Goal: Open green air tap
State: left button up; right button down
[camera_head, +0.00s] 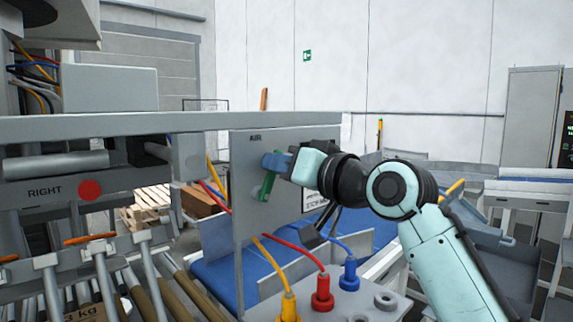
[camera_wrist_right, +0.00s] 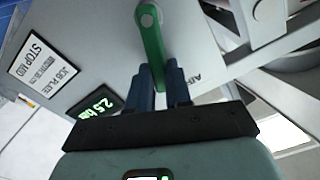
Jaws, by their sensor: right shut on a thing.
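The green air tap (camera_head: 267,187) is on a grey upright panel (camera_head: 247,210) marked AIR. In the head view its lever hangs down, slightly tilted, below my fingers. My right gripper (camera_head: 272,162) reaches in from the right with its blue fingers at the tap. In the right wrist view the green tap (camera_wrist_right: 151,40) shows its round pivot at the top, and its lever end is between the blue fingers of the right gripper (camera_wrist_right: 160,75), which is shut on it. My left gripper is not in view.
A green-lit pressure display (camera_wrist_right: 97,106) and a white job plate (camera_wrist_right: 45,68) are on the panel. Yellow (camera_head: 288,306), red (camera_head: 322,292) and blue (camera_head: 350,273) plugs with cables stand below my right arm. A roller conveyor (camera_head: 150,285) lies at the lower left.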

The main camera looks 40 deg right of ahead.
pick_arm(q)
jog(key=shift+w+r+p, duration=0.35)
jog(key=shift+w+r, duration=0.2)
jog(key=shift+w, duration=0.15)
pick_arm(e)
jog(key=shift+s+a+r+n, duration=0.1)
jog(key=shift+a+n, duration=0.3)
jog(key=shift+n, duration=0.4)
jog(key=shift+a+r+n, duration=0.15)
jog(key=shift+a+n, duration=0.2)
jog(key=shift+n, duration=0.45)
jog(key=shift+s+a+r+n, duration=0.1)
jog(key=shift+a+n, duration=0.3)
jog(key=shift+n, duration=0.4)
jog(key=c, duration=1)
grip_release()
jog(key=shift+w, duration=0.1)
jog(key=shift+c, duration=0.2)
jog(key=shift+f, duration=0.1)
jog(key=shift+s, duration=0.4)
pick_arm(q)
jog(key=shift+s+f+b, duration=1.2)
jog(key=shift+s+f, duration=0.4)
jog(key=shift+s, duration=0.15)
pick_arm(e)
jog(key=s, duration=1.2)
jog(key=shift+s+d, duration=0.3)
jog(key=shift+d, duration=0.15)
